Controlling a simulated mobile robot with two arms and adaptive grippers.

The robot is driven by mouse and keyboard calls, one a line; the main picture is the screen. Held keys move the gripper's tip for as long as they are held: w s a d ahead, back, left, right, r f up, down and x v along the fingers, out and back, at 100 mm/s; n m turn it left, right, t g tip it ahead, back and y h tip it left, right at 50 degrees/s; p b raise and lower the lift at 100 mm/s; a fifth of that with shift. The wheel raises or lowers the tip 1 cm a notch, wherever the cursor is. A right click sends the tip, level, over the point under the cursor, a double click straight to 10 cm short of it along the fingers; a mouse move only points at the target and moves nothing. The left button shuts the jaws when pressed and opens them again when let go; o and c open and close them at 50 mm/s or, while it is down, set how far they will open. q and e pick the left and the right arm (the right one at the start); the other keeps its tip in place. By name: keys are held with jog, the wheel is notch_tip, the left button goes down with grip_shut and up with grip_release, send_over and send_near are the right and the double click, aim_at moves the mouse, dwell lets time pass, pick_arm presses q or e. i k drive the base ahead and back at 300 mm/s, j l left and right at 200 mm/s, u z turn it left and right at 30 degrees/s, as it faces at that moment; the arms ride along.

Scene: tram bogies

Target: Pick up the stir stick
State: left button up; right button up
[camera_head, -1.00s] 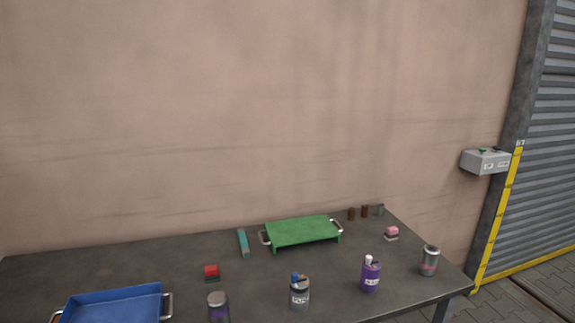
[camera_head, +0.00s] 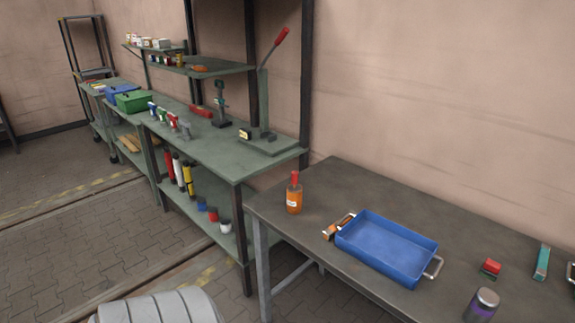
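I cannot make out a stir stick for certain in the head view. A flat teal strip-shaped item (camera_head: 541,262) lies on the dark table (camera_head: 330,185) near the right edge of the picture; I cannot tell what it is. A blue tray (camera_head: 385,247) with metal handles stands on the same table, with a small orange and brown item (camera_head: 339,226) against its left end.
An orange bottle (camera_head: 294,194) stands at the table's left end. A green workbench (camera_head: 215,150) with tools, spray bottles and a lever press (camera_head: 268,110) stands left of the table.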

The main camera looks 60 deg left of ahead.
aim_at(295, 174)
jog(key=u, duration=1.8)
